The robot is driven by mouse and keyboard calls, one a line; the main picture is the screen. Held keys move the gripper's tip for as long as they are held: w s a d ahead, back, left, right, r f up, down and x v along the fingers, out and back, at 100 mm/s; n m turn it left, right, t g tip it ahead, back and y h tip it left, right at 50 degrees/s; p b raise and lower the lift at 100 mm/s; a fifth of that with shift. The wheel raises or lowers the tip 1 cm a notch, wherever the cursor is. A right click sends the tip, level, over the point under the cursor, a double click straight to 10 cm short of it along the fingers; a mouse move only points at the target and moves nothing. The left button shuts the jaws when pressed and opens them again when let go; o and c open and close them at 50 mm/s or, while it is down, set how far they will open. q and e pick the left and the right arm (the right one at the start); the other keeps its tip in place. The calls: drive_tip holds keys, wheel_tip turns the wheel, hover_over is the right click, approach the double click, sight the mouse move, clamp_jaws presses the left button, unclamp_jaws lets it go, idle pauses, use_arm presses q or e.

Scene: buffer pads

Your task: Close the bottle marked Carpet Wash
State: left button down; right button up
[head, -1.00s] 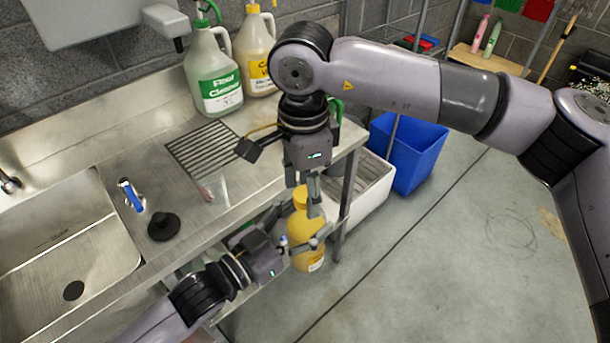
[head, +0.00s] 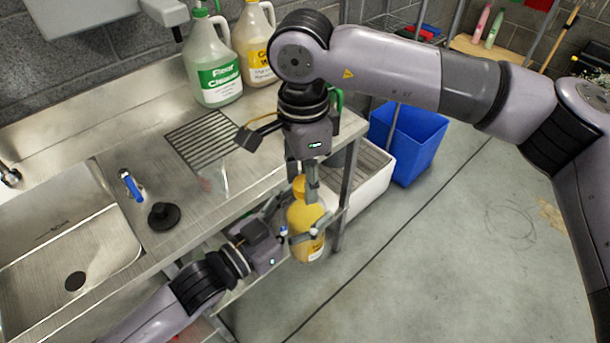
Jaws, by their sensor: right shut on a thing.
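A yellow bottle (head: 306,218) with a yellow cap (head: 299,184) is held in the air in front of the counter. Its label is mostly hidden, so I cannot read it. My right gripper (head: 303,190) points down from above and is shut around the bottle's cap and neck. My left gripper (head: 300,236) comes in from the lower left, with its fingers around the bottle's body. On the counter, a bottle with a yellow label (head: 256,60) stands partly hidden by my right arm; only the first letters, "C" and "W", show.
A Floor Cleaner bottle (head: 213,70) with a green label stands on the steel counter (head: 95,130). The sink (head: 60,240) is at left. A black plug (head: 164,215) lies by the blue-handled tap (head: 131,185). A blue bin (head: 408,145) stands on the floor at right; open floor is in front.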

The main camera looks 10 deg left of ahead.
drive_tip(key=o, duration=1.4)
drive_tip(key=shift+r, duration=0.1)
wheel_tip(320, 180, up, 12)
drive_tip(key=shift+w+a+f, duration=0.1)
drive_tip(key=shift+w, duration=0.05)
